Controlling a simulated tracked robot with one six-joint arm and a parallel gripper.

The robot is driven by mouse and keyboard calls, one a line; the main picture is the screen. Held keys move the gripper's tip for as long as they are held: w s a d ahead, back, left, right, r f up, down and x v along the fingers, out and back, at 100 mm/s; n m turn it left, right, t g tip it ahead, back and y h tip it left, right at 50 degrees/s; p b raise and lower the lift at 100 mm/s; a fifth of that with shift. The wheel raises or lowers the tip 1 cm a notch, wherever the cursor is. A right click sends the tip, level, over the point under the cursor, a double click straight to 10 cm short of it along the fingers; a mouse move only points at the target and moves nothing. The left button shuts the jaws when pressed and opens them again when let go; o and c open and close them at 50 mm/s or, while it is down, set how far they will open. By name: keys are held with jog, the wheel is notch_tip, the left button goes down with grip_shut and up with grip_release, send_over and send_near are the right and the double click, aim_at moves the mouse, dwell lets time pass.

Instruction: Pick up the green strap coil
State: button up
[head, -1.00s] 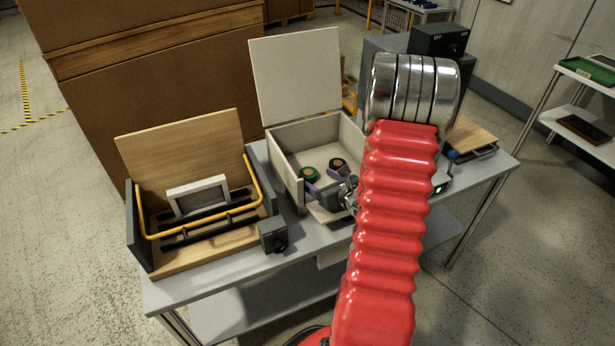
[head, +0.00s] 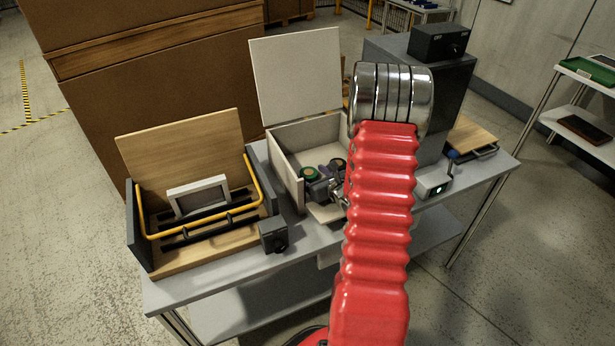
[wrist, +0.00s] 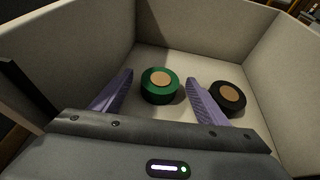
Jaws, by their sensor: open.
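The green strap coil (wrist: 160,86) lies on the floor of an open white box, a green ring with a tan centre. In the wrist view it sits between and just beyond the two purple fingers of my gripper (wrist: 153,92). The fingers are apart and nothing is held. In the head view the coil (head: 309,173) shows just beyond the fingers of my gripper, partly covered by it. A black coil with a tan centre (wrist: 229,98) lies to the right, outside the right finger; that finger covers part of its left side.
The white box (head: 284,165) has raised walls and an upright lid (head: 295,75) behind. A wooden tray with a yellow rail (head: 150,234) stands left on the table. A small dark block (head: 273,236) sits before the box. My red arm hides the box's right side.

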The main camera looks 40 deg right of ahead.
jog(key=shift+c, duration=0.5)
jog(key=c, duration=1.1)
